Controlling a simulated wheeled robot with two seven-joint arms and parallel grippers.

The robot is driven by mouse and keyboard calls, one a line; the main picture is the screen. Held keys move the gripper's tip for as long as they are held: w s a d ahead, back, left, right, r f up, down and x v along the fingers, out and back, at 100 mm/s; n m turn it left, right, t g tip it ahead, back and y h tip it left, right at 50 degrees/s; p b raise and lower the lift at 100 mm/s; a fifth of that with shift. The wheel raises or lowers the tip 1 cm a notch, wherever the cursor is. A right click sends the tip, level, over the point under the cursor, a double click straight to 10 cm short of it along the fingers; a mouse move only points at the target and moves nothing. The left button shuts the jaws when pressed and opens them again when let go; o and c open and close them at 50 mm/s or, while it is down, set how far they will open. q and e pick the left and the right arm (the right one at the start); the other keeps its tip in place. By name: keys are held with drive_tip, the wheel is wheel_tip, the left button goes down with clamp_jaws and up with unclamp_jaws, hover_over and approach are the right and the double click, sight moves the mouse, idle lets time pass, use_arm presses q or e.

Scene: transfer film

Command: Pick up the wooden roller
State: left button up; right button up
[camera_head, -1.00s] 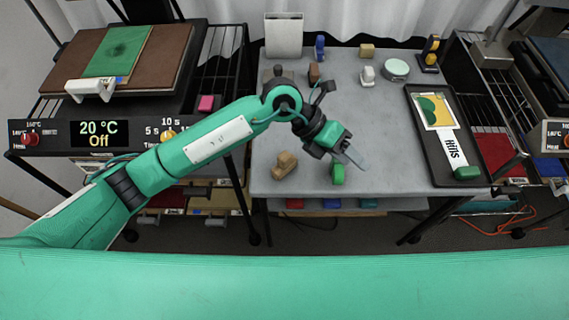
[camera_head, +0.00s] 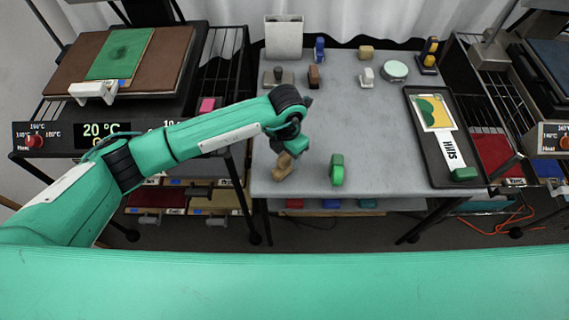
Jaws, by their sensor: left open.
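The wooden roller (camera_head: 283,168) appears to be the light-brown piece lying near the front left edge of the grey table (camera_head: 385,150). My left arm reaches in from the left, and my left gripper (camera_head: 291,146) points down right above and beside the far end of the roller. The gripper is open. Its fingers are mostly hidden by the wrist, and I cannot tell whether they touch the roller. My right gripper is not in view.
A black tray (camera_head: 423,166) with a print lies at the right. Several small tools and a white bin (camera_head: 284,38) stand along the back. The table's middle is clear.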

use_arm(q)
drive_tip(key=shift+a+f+p, duration=0.1)
drive_tip(key=shift+f+p, duration=0.3)
drive_tip(key=shift+f, duration=0.25)
wheel_tip(320, 180, down, 4)
drive_tip(key=shift+s+a+r+p, duration=0.1)
drive_tip(key=shift+a+r+p, duration=0.1)
drive_tip(key=shift+p, duration=0.4)
drive_tip(key=shift+f, duration=0.35)
clamp_jaws()
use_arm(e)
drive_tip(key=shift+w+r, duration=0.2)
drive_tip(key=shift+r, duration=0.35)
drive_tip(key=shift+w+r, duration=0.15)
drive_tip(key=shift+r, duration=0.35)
use_arm(q)
wheel_tip(320, 180, up, 20)
drive_tip(key=b, duration=0.3)
drive_tip(key=shift+b, duration=0.4)
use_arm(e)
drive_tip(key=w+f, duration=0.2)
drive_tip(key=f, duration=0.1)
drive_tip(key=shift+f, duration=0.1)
